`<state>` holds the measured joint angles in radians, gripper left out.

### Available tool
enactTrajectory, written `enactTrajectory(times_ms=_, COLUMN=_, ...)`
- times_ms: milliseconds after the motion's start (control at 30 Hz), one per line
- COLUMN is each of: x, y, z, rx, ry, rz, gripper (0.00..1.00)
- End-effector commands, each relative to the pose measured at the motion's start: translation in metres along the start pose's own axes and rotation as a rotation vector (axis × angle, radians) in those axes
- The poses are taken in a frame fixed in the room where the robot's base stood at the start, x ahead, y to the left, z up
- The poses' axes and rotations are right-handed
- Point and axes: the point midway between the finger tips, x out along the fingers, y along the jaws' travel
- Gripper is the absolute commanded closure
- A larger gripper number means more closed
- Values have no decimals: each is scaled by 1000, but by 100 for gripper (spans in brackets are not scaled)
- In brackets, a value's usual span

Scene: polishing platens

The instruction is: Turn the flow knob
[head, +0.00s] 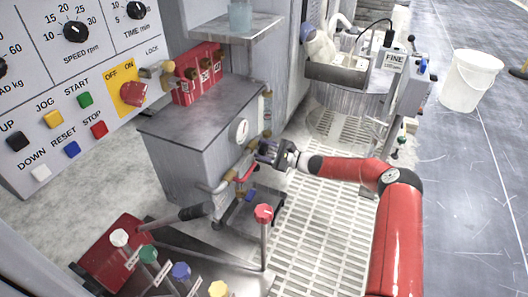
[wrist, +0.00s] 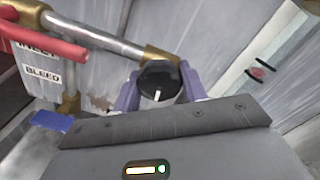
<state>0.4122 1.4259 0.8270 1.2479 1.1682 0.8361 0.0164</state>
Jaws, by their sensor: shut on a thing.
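The flow knob (wrist: 158,80) is a black round knob with a white mark, set at a brass fitting on a pipe in the wrist view. My gripper (wrist: 160,92) has its two purple-grey fingers on either side of the knob and is shut on it. The white mark points down toward the gripper body. The knob is hard to make out there.
A red lever (wrist: 45,40) and a label reading BLEED (wrist: 43,74) lie left of the knob. A clear tube with a red mark (wrist: 262,72) is at right. A red-topped post (head: 263,213) and a row of coloured knobs stand nearby; slatted floor (head: 315,230) lies below my arm.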

Motion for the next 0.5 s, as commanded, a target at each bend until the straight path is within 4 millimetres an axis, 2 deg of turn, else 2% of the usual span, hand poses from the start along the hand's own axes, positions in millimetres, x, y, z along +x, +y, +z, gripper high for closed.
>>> enactTrajectory(times_ms=300, x=0, y=1, z=0, rx=-1, ry=1, rz=2, gripper=80)
enactTrajectory(times_ms=333, x=0, y=1, z=0, rx=0, ry=1, rz=2, gripper=54)
enactTrajectory(times_ms=467, x=0, y=1, z=0, rx=0, ry=1, rz=1, gripper=37)
enactTrajectory(times_ms=500, x=0, y=0, z=0, rx=0, ry=1, rz=1, gripper=36)
